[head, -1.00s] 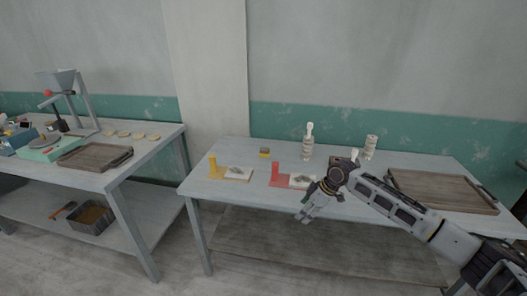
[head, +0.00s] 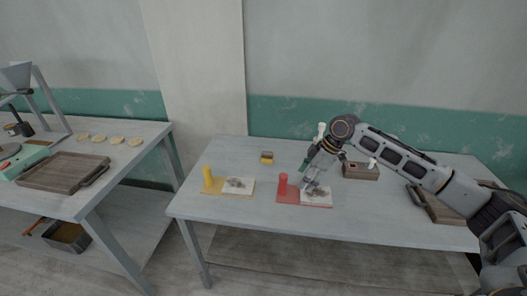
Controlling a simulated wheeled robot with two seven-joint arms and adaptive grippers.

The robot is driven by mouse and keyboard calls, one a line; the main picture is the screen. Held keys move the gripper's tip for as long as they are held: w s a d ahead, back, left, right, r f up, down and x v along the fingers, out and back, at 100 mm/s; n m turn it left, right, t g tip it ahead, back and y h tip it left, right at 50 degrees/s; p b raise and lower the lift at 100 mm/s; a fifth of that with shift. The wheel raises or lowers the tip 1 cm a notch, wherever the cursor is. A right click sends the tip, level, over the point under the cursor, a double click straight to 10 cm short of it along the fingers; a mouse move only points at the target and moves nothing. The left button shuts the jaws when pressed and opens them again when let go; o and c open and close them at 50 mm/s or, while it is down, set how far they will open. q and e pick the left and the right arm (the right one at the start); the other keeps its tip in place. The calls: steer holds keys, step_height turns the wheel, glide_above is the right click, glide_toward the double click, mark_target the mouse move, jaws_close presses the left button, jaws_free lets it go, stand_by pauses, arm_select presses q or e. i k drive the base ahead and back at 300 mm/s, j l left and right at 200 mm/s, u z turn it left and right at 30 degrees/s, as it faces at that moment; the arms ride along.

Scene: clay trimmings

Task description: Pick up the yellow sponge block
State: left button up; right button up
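The yellow sponge block (head: 266,158), small with a darker brownish top, lies on the right table (head: 235,210) toward its back left. My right gripper (head: 308,188) reaches in from the right and points down above the white tile (head: 316,198) with grey clay scraps, beside the red cylinder (head: 282,183). It is apart from the sponge, to its right and nearer the front. Its fingers are small and overlap the scraps, so I cannot tell whether they are open or shut. My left gripper is not in view.
A yellow cylinder (head: 207,178) on a yellow mat stands left of another white tile (head: 239,186) with scraps. A wooden box (head: 361,170) and white bottles stand behind my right arm. A wooden tray (head: 436,207) lies at the right. Table around the sponge is clear.

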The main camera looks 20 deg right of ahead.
mark_target(267, 157)
steer(key=i, duration=1)
